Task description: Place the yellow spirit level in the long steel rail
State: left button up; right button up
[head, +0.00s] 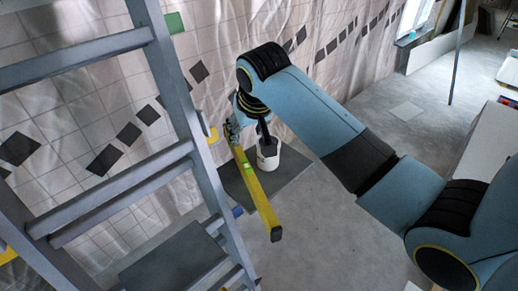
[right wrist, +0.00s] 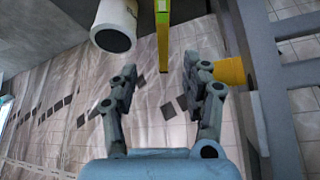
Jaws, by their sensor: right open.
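The yellow spirit level (head: 259,196) is a long narrow bar, slanting from my right gripper down to the lower right in the head view. I cannot tell what supports it. My right gripper (head: 233,130) is at its upper end. In the right wrist view the level (right wrist: 163,35) reaches down to between the tips of my open right gripper (right wrist: 159,68), with a gap visible on both sides. I cannot make out which thing is the long steel rail. My left gripper is not in view.
A grey ladder-like frame (head: 183,118) stands at the left, close to my right gripper. A tiled wall draped with plastic is behind. Bare floor (head: 310,250) lies to the right.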

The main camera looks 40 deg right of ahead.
jog(key=s+a+f, duration=0.2)
jog(key=s, duration=0.2)
jog(key=g, duration=0.1)
send_over(247, 166)
jog(key=s+a, duration=0.1)
jog(key=s, duration=0.2)
jog(key=f, duration=0.5)
jog(key=shift+w, duration=0.2)
jog(key=shift+w+d+f, duration=0.1)
jog(key=shift+w+f, duration=0.1)
jog(key=shift+f, duration=0.25)
jog(key=x, duration=0.3)
jog(key=shift+w+f, duration=0.3)
jog(key=shift+w+f+b, duration=0.1)
jog(key=shift+f+b, duration=0.15)
jog(key=shift+b, duration=0.05)
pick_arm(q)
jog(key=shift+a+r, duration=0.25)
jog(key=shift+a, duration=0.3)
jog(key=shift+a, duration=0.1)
pick_arm(e)
jog(key=shift+c, duration=0.3)
grip_shut()
